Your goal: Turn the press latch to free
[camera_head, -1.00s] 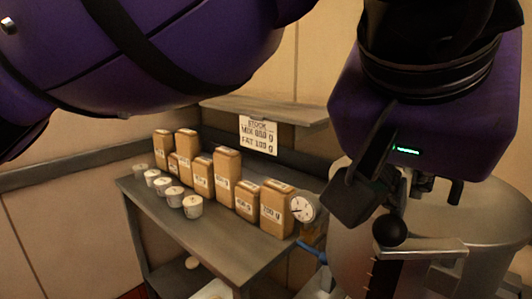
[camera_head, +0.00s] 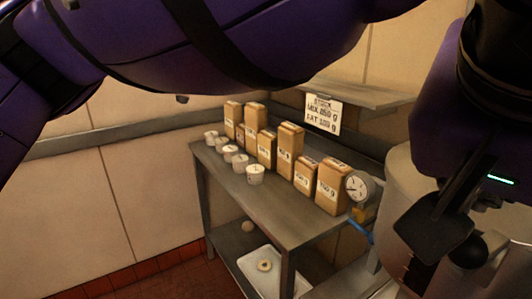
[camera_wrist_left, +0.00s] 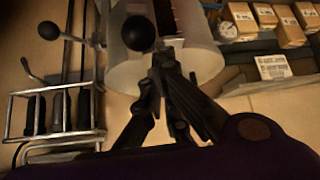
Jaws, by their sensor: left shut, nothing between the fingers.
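No part is clearly marked as the press latch. A black ball knob (camera_head: 467,252) sits at the front of a pale metal vessel (camera_head: 400,180); I cannot tell whether it is the latch's handle. What looks like the same knob (camera_wrist_left: 139,33) shows in the left wrist view, just beyond my fingertips. My left gripper (camera_head: 437,262) hangs at the right of the head view, close beside the knob. In the wrist view its fingers (camera_wrist_left: 165,62) are together and empty; contact with the knob is unclear. My right gripper is not in view.
A bench (camera_head: 262,208) holds several labelled brown packages (camera_head: 290,150) and white cups (camera_head: 255,175). A round dial (camera_head: 357,186) stands at its right end. In the wrist view, a wire rack (camera_wrist_left: 55,115) with dark-handled tools and another ball-ended lever (camera_wrist_left: 48,30) are at the left.

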